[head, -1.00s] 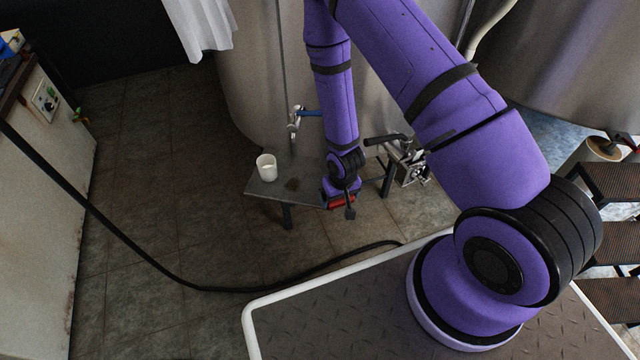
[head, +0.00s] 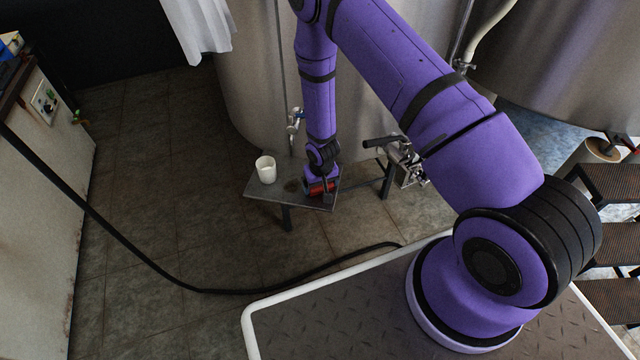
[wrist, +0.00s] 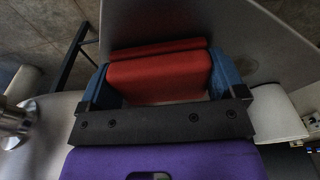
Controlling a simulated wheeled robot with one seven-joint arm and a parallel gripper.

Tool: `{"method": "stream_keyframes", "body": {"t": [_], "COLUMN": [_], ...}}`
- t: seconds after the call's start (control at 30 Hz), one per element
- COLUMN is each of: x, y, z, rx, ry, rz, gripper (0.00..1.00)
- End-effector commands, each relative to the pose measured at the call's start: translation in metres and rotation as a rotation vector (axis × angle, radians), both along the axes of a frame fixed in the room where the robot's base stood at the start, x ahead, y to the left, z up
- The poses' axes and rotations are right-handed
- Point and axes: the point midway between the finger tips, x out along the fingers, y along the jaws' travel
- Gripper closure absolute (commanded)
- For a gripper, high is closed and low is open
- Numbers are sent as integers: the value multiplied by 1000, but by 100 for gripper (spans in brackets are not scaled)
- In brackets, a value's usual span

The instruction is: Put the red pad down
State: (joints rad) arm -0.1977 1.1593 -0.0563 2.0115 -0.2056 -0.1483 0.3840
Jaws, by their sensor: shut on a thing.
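The red pad (wrist: 158,75) is between the two blue-lined fingers of my gripper (wrist: 160,85) in the wrist view. My gripper is shut on it. In the head view my gripper (head: 321,190) is over the right part of a small grey bench (head: 262,188), and a little of the red pad (head: 318,187) shows under the wrist. The bench top lies close beyond the pad in the wrist view (wrist: 185,22). I cannot tell whether the pad touches it.
A white cup (head: 266,169) stands on the bench's left part, left of my gripper. A steel tank (head: 255,95) with a tap (head: 295,120) rises behind the bench. A valve fitting (head: 405,160) is to the right. A black hose (head: 190,285) crosses the floor.

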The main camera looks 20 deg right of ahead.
Motion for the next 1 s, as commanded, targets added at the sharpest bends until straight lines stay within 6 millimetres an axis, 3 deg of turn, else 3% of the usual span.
{"method": "stream_keyframes", "body": {"t": [0.33,0.37,0.4,0.73,1.0], "x": [0,0,0,0,-3], "y": [0,0,0,0,0], "z": [-3,-3,-3,2,41], "rx": [0,0,0,0,1], "ry": [0,-1,-1,-2,-5], "rz": [0,0,0,0,1], "gripper": [55,8,0,0,0]}}
